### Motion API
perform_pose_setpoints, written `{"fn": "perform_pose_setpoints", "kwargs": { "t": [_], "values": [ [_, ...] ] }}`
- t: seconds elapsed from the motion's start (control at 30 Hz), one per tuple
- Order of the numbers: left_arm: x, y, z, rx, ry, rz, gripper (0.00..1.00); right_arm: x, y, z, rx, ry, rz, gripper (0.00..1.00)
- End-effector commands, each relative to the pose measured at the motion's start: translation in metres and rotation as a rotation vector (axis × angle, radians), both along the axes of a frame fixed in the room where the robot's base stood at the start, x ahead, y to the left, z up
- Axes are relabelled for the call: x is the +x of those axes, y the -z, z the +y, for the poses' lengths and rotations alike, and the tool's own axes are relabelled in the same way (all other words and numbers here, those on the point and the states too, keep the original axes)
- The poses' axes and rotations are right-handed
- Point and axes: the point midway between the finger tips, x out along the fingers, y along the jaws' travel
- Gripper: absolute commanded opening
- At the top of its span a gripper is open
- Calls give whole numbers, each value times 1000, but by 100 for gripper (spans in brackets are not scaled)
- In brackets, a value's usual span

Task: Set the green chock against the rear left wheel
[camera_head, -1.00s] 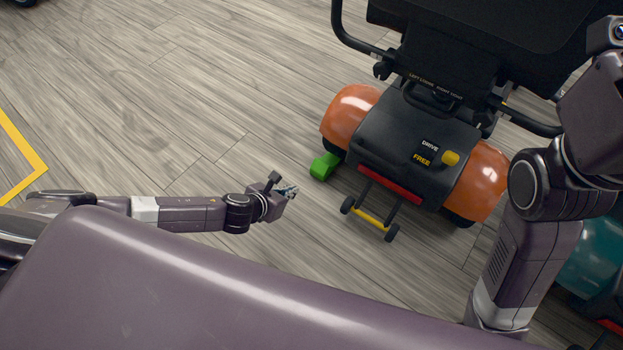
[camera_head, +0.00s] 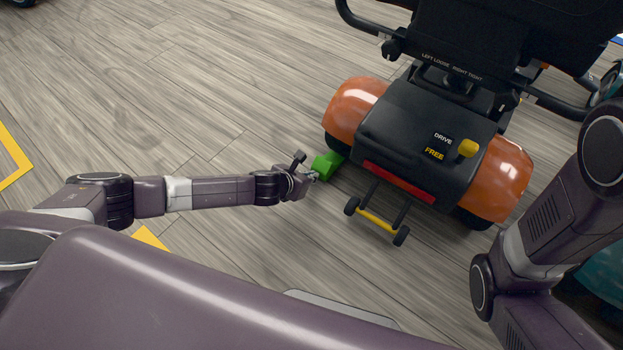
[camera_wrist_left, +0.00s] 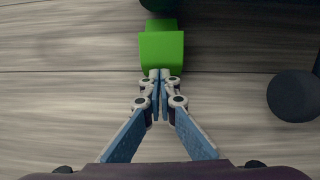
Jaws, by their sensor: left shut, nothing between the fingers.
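The green chock (camera_head: 326,167) lies on the floor behind the rear left wheel (camera_head: 333,146), which sits under an orange fender (camera_head: 356,108) of the scooter. The chock looks close against the wheel; I cannot tell if they touch. My left gripper (camera_head: 314,176) is shut and empty, its fingertips at the near end of the chock. In the left wrist view the closed fingertips (camera_wrist_left: 160,76) meet the lower edge of the green chock (camera_wrist_left: 161,50). A dark shape lies beyond the chock there. My right arm is at the right; its gripper is out of frame.
The scooter's small anti-tip wheels (camera_head: 377,221) on a yellow bar stand right of my left gripper. A yellow and black DRIVE/FREE lever (camera_head: 468,148) is on its rear cover. Floor to the left is clear, with yellow line markings (camera_head: 12,160).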

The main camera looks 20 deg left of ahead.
Motion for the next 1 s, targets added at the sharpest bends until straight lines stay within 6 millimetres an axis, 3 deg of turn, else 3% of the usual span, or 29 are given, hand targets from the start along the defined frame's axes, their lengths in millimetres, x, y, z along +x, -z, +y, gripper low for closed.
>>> {"fn": "perform_pose_setpoints", "kwargs": {
  "t": [0.37, 0.7, 1.0],
  "values": [
    [2, 0, -1, 0, -1, 1, 0, 0, 0, 0, -1, 0, 0, 0],
    [32, -2, -10, 0, 0, 0, 0, 0, -12, 0, -1, 0, -1, 0],
    [36, -1, -11, -1, 1, -1, 0, 0, -11, 0, -1, 0, 0, 0]
  ]
}}
